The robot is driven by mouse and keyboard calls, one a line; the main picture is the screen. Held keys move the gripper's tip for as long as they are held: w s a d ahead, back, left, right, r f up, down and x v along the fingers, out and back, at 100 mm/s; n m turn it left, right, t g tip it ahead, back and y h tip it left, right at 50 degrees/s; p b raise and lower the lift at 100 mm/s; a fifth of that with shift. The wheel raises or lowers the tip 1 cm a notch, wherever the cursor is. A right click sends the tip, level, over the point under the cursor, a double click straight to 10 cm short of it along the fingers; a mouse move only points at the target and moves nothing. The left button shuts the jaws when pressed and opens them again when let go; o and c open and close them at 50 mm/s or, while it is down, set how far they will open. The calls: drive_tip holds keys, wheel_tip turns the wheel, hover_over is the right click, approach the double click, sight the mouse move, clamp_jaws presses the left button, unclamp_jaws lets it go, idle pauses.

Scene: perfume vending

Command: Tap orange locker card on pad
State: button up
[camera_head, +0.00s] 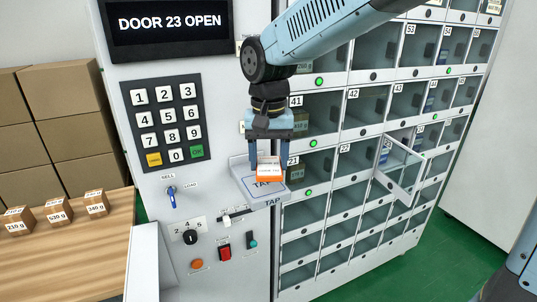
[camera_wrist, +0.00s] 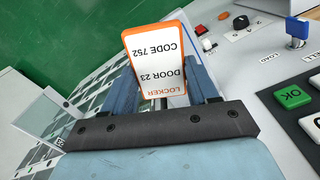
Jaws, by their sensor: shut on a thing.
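My gripper (camera_head: 268,165) points down over the tap pad (camera_head: 240,168) and is shut on the orange locker card (camera_head: 269,172). In the wrist view the card (camera_wrist: 157,58) is white with an orange edge and reads LOCKER, DOOR 23, CODE 752. It sits between the two blue fingers of my gripper (camera_wrist: 160,90). The pad is a grey shelf marked TAP on the machine's front; the card covers part of it. I cannot tell whether the card touches the pad. The display (camera_head: 170,22) reads DOOR 23 OPEN. Locker door 23 (camera_head: 400,166) stands swung open.
A keypad (camera_head: 168,122) is left of the pad. Below are a blue key switch (camera_head: 171,196), a dial (camera_head: 190,237) and a red switch (camera_head: 224,252). Several small weight-labelled boxes stand on a wooden table (camera_head: 70,250). Locker compartments fill the right side.

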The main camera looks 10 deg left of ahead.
drive_tip(key=s+d, duration=0.3)
drive_tip(key=s, duration=0.3)
drive_tip(key=shift+d, duration=0.35)
idle(1.1)
drive_tip(key=shift+s+d, duration=0.1)
drive_tip(key=shift+s, duration=0.05)
